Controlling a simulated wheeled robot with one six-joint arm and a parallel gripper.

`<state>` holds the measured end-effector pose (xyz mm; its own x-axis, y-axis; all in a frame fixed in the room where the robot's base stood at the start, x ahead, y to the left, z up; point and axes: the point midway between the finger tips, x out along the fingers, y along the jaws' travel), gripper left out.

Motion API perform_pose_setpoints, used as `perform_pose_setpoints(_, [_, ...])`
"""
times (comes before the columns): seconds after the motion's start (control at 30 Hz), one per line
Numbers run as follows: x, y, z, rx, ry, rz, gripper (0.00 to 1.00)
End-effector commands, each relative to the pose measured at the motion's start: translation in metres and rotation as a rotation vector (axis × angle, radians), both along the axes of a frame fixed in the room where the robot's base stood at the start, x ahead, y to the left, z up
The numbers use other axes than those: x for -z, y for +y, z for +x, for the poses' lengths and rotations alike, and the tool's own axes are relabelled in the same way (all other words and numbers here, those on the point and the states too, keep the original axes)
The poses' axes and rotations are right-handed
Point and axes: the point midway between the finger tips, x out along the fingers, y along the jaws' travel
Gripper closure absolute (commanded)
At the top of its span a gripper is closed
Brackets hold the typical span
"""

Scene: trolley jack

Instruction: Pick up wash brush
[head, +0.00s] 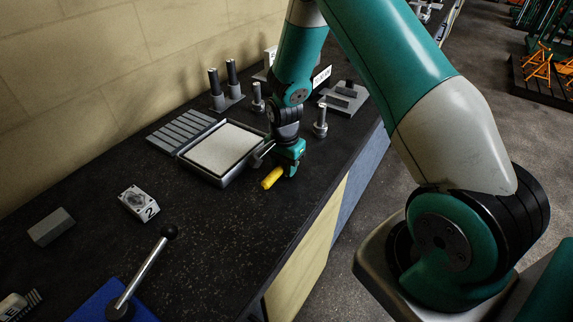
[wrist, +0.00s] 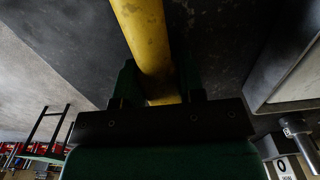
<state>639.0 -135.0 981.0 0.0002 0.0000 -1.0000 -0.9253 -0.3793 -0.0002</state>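The wash brush shows as a yellow handle (head: 271,178) at the bench's front side, to the right of the white-filled tray. My gripper (head: 287,168) is over its right part, pointing down. In the wrist view the yellow handle (wrist: 143,35) runs from the top edge down between the two fingers of my gripper (wrist: 162,88). The fingers sit close on both sides of the handle, and it fills the gap between them. The brush's other end is hidden by the gripper. I cannot tell whether the handle touches the bench.
The grey tray (head: 184,154) with a white sheet stands close left of my gripper. Upright grey posts (head: 320,122) stand behind it. A block marked 2 (head: 139,204), a grey block (head: 51,228) and a black-knobbed lever (head: 145,270) are at left.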

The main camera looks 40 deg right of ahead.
Motion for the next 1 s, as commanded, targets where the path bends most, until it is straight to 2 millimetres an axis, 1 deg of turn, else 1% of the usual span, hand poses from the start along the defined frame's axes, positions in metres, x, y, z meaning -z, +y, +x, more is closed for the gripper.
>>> perform_pose_setpoints(0.03, [0.0, 0.0, 0.0, 0.0, 0.0, 0.0, 0.75])
perform_pose_setpoints(0.07, [0.0, 0.0, 0.0, 0.0, 0.0, 0.0, 0.82])
perform_pose_setpoints(0.1, [0.0, 0.0, 0.0, 0.0, 0.0, 0.0, 0.91])
perform_pose_setpoints(0.13, [0.0, 0.0, 0.0, 0.0, 0.0, 0.0, 0.96])
perform_pose_setpoints(0.43, [-0.002, 0.0, 0.0, 0.0, -0.001, -0.001, 0.96])
perform_pose_setpoints(0.57, [-0.011, 0.0, 0.001, 0.0, -0.004, -0.001, 0.96])
perform_pose_setpoints(0.67, [-0.025, 0.0, 0.002, 0.0, -0.007, -0.001, 0.96])
perform_pose_setpoints(0.77, [-0.048, 0.0, 0.002, 0.0, -0.01, -0.001, 0.96])
perform_pose_setpoints(1.0, [-0.123, 0.0, 0.002, 0.0, -0.011, -0.001, 0.96])
